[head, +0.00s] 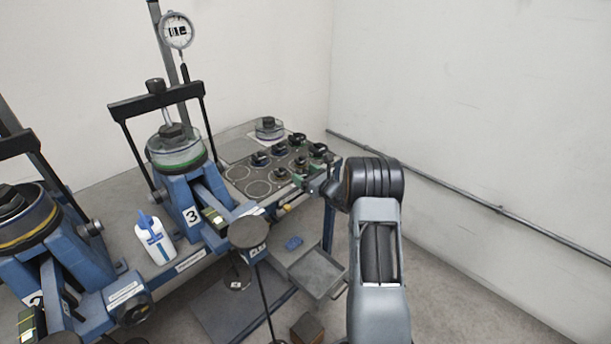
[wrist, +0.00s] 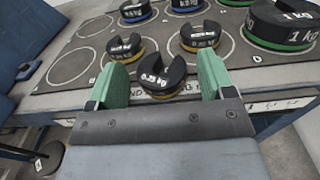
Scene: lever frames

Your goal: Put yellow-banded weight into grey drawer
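In the wrist view my gripper (wrist: 162,74) is open, with green pads on both sides of a dark slotted weight with a yellow band (wrist: 162,80). A gap shows on each side of this weight, near the table's front edge. Two more yellow-banded weights stand just behind it, one at left (wrist: 125,48) and one at right (wrist: 200,38). In the head view an open grey drawer (head: 318,272) sticks out below the table's front edge, left of my arm. My fingertips are hard to make out in the head view.
Blue-banded weights (wrist: 135,12) stand farther back. A large green-banded weight (wrist: 283,30) stands at right. Empty marked circles (wrist: 72,66) lie at left. Blue presses (head: 180,180) and a white bottle (head: 155,240) stand left of the drawer. A wall rail (head: 480,200) runs at right.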

